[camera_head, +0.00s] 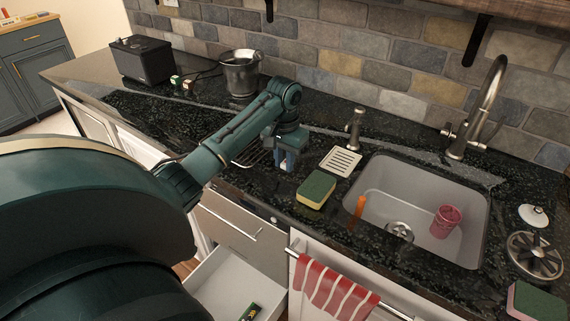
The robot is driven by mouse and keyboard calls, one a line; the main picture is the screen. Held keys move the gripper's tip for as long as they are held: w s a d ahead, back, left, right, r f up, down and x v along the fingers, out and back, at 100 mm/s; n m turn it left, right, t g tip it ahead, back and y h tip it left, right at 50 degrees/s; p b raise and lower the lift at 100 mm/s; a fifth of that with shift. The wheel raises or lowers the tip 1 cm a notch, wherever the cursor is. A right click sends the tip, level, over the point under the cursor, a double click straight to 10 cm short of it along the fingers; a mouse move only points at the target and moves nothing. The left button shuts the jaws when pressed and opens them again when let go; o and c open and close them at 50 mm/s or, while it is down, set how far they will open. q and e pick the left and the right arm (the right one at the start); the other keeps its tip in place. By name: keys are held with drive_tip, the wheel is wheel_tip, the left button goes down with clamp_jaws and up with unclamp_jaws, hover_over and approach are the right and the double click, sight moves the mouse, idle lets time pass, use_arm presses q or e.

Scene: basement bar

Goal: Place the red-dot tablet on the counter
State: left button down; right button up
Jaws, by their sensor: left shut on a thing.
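My left gripper (287,160) comes in from the left and points down over the dark counter (335,222), just left of the green and yellow sponge. It is shut on a small, pale thing (286,166), mostly hidden between the blue fingers. No red dot can be made out on it, so I cannot tell whether it is the tablet. I cannot tell whether it touches the counter. My right gripper is not in view.
A sponge (316,189) and a white slotted dish (341,161) lie left of the sink (398,177), which holds a pink cup (445,220). An open drawer (220,286) is below. A striped towel (335,288) hangs in front. Small blocks (187,86) sit at the back left.

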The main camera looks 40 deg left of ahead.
sight(284, 164)
use_arm(q)
drive_tip(key=shift+f, duration=0.95)
drive_tip(key=shift+f, duration=0.15)
drive_tip(key=c, duration=1.3)
unclamp_jaws()
drive_tip(key=shift+r, duration=6.2)
drive_tip(key=shift+f, duration=0.1)
